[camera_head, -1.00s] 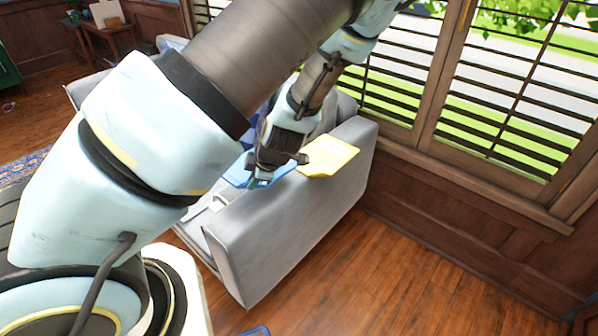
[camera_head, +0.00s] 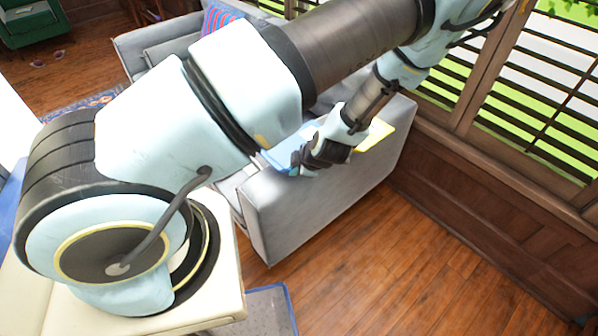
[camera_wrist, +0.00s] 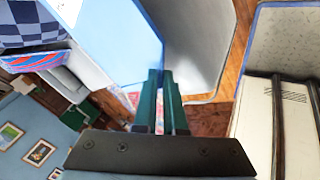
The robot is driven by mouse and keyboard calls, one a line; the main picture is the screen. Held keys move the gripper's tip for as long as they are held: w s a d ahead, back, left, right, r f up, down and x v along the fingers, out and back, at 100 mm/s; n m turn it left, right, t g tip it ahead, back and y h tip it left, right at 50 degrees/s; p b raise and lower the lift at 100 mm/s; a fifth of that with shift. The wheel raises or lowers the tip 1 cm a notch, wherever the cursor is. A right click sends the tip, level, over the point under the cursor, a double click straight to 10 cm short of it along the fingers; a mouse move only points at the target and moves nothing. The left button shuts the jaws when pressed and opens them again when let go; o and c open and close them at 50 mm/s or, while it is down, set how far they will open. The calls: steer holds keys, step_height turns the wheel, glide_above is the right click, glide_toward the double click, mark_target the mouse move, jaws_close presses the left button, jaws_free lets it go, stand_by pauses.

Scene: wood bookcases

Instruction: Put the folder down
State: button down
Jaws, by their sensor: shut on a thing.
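My gripper (camera_head: 302,163) is at the top of the grey sofa's near arm (camera_head: 325,205). It is shut on the blue folder (camera_head: 272,153), which shows just left of the jaws and is partly hidden by my arm. In the wrist view, the green fingers (camera_wrist: 162,78) are close together at the edge of the light blue folder (camera_wrist: 112,35). A yellow folder (camera_head: 376,134) lies on top of the sofa arm, just right of the gripper and partly behind it. Whether the blue folder rests on the sofa is unclear.
A shuttered window (camera_head: 545,85) and wood-panelled wall (camera_head: 480,185) stand to the right of the sofa. The wooden floor (camera_head: 400,270) in front is clear. A striped cushion (camera_head: 218,18) is on the sofa. A green chair (camera_head: 32,25) is far left.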

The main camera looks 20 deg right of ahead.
steer(key=shift+f+p, duration=0.5)
steer(key=shift+f, duration=1.7)
steer(key=shift+f, duration=0.15)
steer(key=c, duration=1)
jaws_free()
